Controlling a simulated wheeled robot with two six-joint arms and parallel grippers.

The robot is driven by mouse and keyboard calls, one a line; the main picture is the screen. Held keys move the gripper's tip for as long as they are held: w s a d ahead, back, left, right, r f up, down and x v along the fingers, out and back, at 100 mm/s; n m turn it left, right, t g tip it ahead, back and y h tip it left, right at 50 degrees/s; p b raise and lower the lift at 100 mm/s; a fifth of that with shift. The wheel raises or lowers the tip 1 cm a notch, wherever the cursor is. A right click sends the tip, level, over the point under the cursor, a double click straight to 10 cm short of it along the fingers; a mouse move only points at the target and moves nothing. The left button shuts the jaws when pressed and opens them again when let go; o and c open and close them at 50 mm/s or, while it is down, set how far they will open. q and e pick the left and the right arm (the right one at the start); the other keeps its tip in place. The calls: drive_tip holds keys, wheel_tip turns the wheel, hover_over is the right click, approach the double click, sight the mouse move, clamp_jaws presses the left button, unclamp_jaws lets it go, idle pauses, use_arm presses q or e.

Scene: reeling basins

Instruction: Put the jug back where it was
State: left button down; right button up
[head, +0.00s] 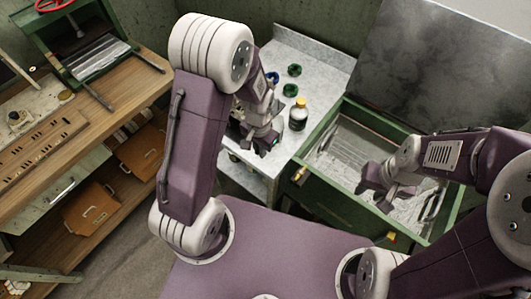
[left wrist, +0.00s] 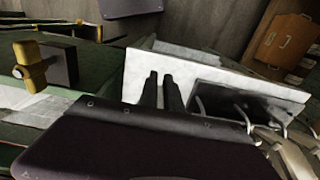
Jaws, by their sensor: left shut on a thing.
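My left gripper (head: 268,145) is low over the near part of the grey-topped side table in the head view, partly behind its own arm. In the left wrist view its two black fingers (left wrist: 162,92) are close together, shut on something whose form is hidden. I cannot make out a jug for certain in either view. A dark bottle with an orange-yellow cap (head: 298,115) stands upright on the side table, just right of and beyond the left gripper. My right gripper (head: 377,196) hangs over the green-framed basin, and its jaw opening is unclear.
The green basin (head: 323,205) has a yellow knob (head: 300,173), also in the left wrist view (left wrist: 32,68). Green cups (head: 294,70) stand farther back on the side table (head: 318,68). A wooden bench (head: 125,92) with brown cases (head: 90,207) below is left.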

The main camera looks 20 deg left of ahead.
sight(261, 163)
use_arm(q)
drive_tip(key=f, duration=0.2)
drive_tip(key=shift+w+a+f, duration=0.1)
drive_tip(key=shift+w+f, duration=0.25)
drive_tip(key=f, duration=0.2)
drive_tip(key=shift+s+f, duration=0.2)
drive_tip(key=shift+f, duration=0.15)
drive_tip(key=shift+w+f, duration=0.1)
drive_tip(key=shift+f, duration=0.25)
drive_tip(key=shift+f, duration=0.2)
drive_tip(key=c, duration=1.5)
unclamp_jaws()
drive_tip(key=shift+r, duration=0.1)
drive_tip(key=shift+r, duration=0.1)
